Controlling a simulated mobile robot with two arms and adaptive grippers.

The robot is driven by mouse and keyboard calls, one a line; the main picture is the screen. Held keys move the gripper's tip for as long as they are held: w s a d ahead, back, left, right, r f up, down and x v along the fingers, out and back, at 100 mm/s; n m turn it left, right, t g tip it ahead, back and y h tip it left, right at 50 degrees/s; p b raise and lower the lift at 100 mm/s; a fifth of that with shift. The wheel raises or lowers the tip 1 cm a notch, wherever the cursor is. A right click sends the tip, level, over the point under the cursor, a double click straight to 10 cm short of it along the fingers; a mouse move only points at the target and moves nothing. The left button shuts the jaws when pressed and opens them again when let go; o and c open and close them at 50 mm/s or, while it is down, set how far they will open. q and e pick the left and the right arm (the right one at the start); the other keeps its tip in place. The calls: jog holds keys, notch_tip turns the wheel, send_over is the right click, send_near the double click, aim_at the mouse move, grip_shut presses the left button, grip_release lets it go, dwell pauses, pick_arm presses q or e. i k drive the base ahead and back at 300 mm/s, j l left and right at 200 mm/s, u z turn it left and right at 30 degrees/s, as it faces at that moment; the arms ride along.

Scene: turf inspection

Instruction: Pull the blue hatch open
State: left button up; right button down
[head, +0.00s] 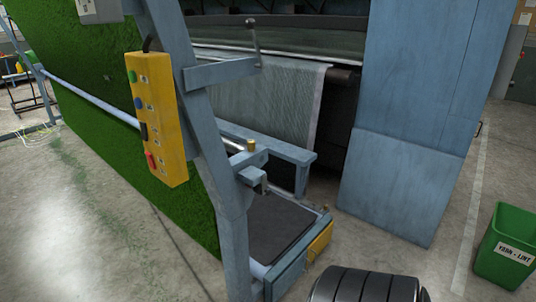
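A tall blue-grey panel (412,115) stands right of centre in the head view, on the side of the large machine. A horizontal seam crosses it at about mid-height. It is the largest blue surface here, but I cannot tell whether it is the hatch. No handle or open gap shows on its face. Neither of my grippers is in view.
A blue-grey frame post (222,170) carries a yellow button box (156,118) on the left. Green turf (110,130) hangs behind it. A green bin labelled "YARN - LINT" (507,247) stands at right.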

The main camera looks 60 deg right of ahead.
aim_at(286, 280)
jog(key=z, duration=2.2)
jog(key=i+l, duration=0.15)
jog(key=l, duration=0.2)
jog(key=i+l+u, duration=0.15)
jog(key=l, duration=0.15)
jog(key=i+l, duration=0.15)
jog(key=l, duration=0.2)
jog(key=i+l+u, duration=0.15)
jog(key=l, duration=0.2)
jog(key=i+l, duration=0.1)
jog(key=l, duration=0.25)
jog(key=i+l+u, duration=0.1)
jog(key=l, duration=0.25)
